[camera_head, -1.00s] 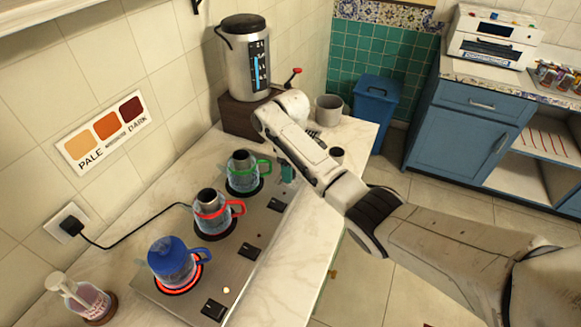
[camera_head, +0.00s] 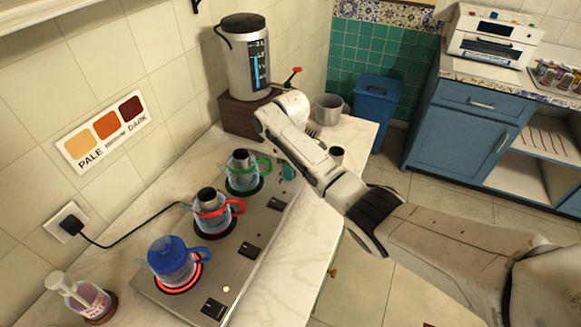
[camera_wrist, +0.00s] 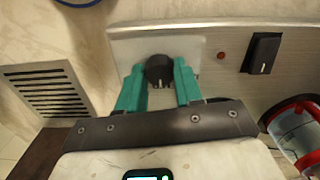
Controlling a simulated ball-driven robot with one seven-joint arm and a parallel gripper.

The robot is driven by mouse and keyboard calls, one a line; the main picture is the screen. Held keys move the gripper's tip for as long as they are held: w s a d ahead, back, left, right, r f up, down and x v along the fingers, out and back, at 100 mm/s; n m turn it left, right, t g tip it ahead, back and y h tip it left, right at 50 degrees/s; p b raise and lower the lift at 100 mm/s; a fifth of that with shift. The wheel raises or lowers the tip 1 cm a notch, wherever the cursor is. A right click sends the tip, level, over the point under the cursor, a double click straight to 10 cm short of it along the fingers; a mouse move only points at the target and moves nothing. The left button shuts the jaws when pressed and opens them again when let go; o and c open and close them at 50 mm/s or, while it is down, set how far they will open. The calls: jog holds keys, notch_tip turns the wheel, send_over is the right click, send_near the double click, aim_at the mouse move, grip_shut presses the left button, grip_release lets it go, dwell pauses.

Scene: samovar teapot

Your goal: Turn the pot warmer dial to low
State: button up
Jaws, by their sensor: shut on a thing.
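The pot warmer (camera_head: 262,230) is a long metal plate on the counter, with several pots on it and black controls along its front edge. In the wrist view, a round black dial (camera_wrist: 158,72) with small pale marks on its lower side sits on a lighter metal plate. The teal fingers of my gripper (camera_wrist: 160,80) are shut on this dial, one on each side. The head view shows a little of the teal gripper (camera_head: 288,172) at the warmer's far end; my arm hides the dial there. I cannot read the dial's setting.
A green-handled pot (camera_head: 242,173), a red-handled pot (camera_head: 211,212) and a blue pot (camera_head: 172,262) on a glowing red ring stand on the warmer. A black switch (camera_wrist: 264,52) is beside the dial. A metal urn (camera_head: 243,57) and grey mug (camera_head: 328,107) stand behind.

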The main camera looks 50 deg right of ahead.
jog(key=shift+n, duration=0.3)
jog(key=n+p, duration=0.1)
jog(key=n, duration=0.4)
jog(key=n+p, duration=0.1)
jog(key=n, duration=0.5)
jog(key=shift+n, duration=0.3)
dwell(0.5)
jog(key=o, duration=1)
jog(key=shift+r, duration=0.1)
notch_tip(320, 180, up, 11)
jog(key=shift+f+b, duration=0.15)
jog(key=shift+b, duration=0.5)
